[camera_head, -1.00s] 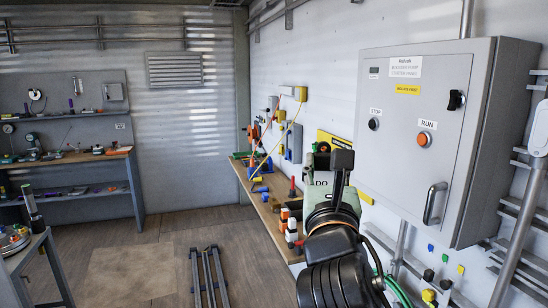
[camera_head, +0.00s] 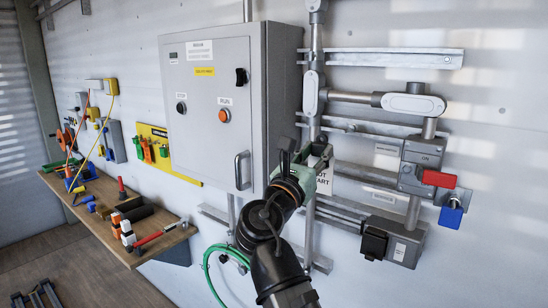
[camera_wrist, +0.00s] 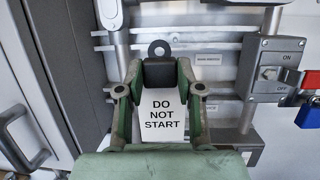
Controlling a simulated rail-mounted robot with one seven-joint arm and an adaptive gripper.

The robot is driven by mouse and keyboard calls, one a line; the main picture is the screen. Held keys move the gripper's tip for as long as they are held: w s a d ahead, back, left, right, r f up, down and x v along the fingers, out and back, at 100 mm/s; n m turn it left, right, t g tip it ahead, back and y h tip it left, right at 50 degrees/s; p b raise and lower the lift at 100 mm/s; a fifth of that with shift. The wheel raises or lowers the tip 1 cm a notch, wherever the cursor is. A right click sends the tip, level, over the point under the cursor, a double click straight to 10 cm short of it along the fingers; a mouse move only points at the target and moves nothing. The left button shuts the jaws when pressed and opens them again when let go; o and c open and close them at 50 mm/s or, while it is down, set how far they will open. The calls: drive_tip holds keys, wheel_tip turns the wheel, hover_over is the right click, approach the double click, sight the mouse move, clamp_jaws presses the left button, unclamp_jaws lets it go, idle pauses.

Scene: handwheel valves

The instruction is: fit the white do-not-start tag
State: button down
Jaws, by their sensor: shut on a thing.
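My gripper (camera_wrist: 160,72) is shut on the white do-not-start tag (camera_wrist: 163,118), which hangs upright between the green fingers, its text facing the wrist camera. A dark tab with a hole (camera_wrist: 159,48) stands above the fingertips. In the head view, my gripper (camera_head: 318,155) is right of the control cabinet, with part of the tag (camera_head: 325,181) showing below it. The grey ON/OFF switch box (camera_head: 421,160) is on the wall to the right, apart from the tag. A red piece (camera_head: 438,178) projects from it, and a blue padlock (camera_head: 451,214) hangs there.
The grey control cabinet (camera_head: 208,115) stands out from the wall on the left. Conduits and horizontal rails (camera_head: 395,58) run behind my gripper. A dark box (camera_head: 392,241) sits below the switch box. A bench with tools (camera_head: 150,225) is at far left.

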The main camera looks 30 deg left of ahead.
drive_tip(key=shift+w+d+r+m+h, duration=0.1)
drive_tip(key=shift+w+d+m+h, duration=0.1)
drive_tip(key=shift+d+h, duration=0.25)
drive_tip(key=shift+w+d+r+m+h, duration=0.1)
drive_tip(key=shift+d+m+h, duration=0.1)
drive_tip(key=shift+d+h, duration=0.2)
drive_tip(key=shift+p, duration=0.5)
approach(351, 132)
drive_tip(key=shift+w+d+r, duration=0.1)
drive_tip(key=shift+w+r, duration=0.55)
drive_tip(key=shift+w, duration=0.15)
drive_tip(key=shift+w+p, duration=0.15)
drive_tip(key=shift+p, duration=0.15)
drive_tip(key=shift+w+d, duration=0.15)
drive_tip(key=shift+w, duration=0.9)
drive_tip(key=shift+w+d, duration=0.15)
drive_tip(key=shift+w, duration=0.9)
drive_tip(key=c, duration=0.7)
unclamp_jaws()
drive_tip(key=shift+s, duration=0.1)
